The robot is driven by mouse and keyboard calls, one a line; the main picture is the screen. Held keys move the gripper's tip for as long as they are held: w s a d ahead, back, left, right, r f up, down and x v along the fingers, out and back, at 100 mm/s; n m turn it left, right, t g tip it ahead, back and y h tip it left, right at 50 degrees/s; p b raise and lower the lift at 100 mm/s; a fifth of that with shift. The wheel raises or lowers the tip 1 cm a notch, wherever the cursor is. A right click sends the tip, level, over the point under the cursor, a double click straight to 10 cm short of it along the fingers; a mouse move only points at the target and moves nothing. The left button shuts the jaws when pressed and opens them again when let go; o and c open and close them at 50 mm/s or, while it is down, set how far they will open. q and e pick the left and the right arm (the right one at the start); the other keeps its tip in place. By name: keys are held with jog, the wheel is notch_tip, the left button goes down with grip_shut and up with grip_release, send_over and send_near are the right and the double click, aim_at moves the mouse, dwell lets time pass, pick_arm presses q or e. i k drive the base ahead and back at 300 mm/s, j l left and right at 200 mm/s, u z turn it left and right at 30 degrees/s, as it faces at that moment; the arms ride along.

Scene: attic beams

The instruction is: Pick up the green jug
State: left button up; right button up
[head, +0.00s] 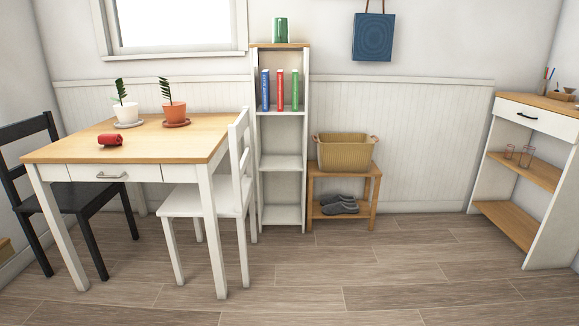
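A green jug (280,31) stands upright on the wooden top of the narrow white shelf unit (281,46), against the back wall. A lighter patch shows on its side; I cannot make out a handle. Nothing touches it apart from the shelf top. Neither of my grippers shows in the head view.
A wooden-topped table (75,147) with two potted plants and a red item stands left. A white chair (207,198) stands before the shelf's left side. A low stand (367,187) with a basket is right of the shelf. The floor (400,275) is clear at front right.

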aim_at(280, 24)
jog(key=i+z, duration=0.1)
jog(key=i, duration=1.35)
jog(key=i+l+u, duration=0.15)
jog(key=i+u, duration=0.2)
jog(key=i+l+u, duration=0.65)
jog(key=k+j, duration=0.1)
